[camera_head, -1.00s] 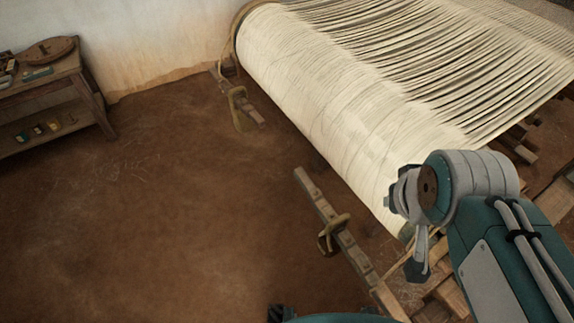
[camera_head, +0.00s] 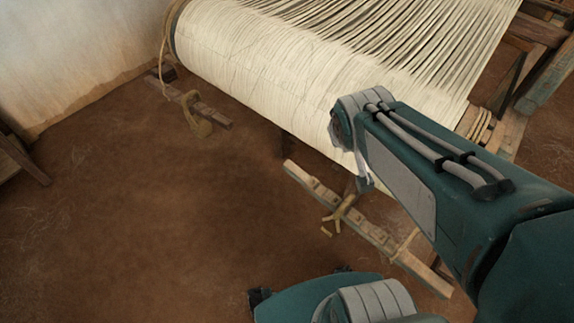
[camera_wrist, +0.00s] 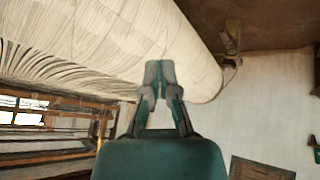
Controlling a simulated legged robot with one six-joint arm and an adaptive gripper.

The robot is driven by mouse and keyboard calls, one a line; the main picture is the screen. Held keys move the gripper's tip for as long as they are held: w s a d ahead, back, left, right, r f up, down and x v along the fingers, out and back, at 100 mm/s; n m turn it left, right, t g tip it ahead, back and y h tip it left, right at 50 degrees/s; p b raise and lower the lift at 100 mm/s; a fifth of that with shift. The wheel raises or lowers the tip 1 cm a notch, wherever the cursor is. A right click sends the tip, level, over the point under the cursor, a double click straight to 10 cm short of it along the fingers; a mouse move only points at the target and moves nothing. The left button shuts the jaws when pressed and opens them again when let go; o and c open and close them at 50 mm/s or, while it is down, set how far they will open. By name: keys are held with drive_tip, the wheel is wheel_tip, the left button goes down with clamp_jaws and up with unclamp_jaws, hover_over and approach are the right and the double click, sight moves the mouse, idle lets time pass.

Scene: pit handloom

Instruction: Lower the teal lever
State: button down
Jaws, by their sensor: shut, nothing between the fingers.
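I cannot make out a teal lever in either view; the large teal parts in the head view are my own arm and body. My gripper (camera_wrist: 159,72) shows in the wrist view with its two grey fingertips together, shut and empty. It appears in front of the cream warp roll (camera_wrist: 190,55); I cannot tell whether it touches it. In the head view the gripper is mostly hidden by my arm, near the front edge of the warp roll (camera_head: 250,55).
A notched wooden bar (camera_head: 310,182) with a rope tie lies low in front of the roll. Another wooden piece with a rope loop (camera_head: 200,115) is near the wall. The brown floor (camera_head: 150,225) on the left is clear. Loom timbers (camera_head: 545,75) stand at the right.

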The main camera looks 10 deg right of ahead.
drive_tip(key=w+d+f+n, duration=0.1)
drive_tip(key=w+d+f, duration=0.2)
drive_tip(key=w+f, duration=0.15)
drive_tip(key=n+t+y, duration=0.3)
drive_tip(key=n+y, duration=0.3)
drive_tip(key=y, duration=0.1)
hover_over(290, 165)
drive_tip(key=s+d, duration=0.1)
drive_tip(key=s, duration=0.3)
wheel_tip(290, 165, down, 24)
drive_tip(key=shift+w+f, duration=0.15)
drive_tip(key=shift+f, duration=0.1)
drive_tip(key=f, duration=0.1)
drive_tip(key=w+f, duration=0.1)
drive_tip(key=f, duration=0.1)
drive_tip(key=shift+w, duration=0.15)
drive_tip(key=shift+w+d+f, duration=0.1)
drive_tip(key=shift+w+f, duration=0.05)
drive_tip(key=shift+f, duration=0.5)
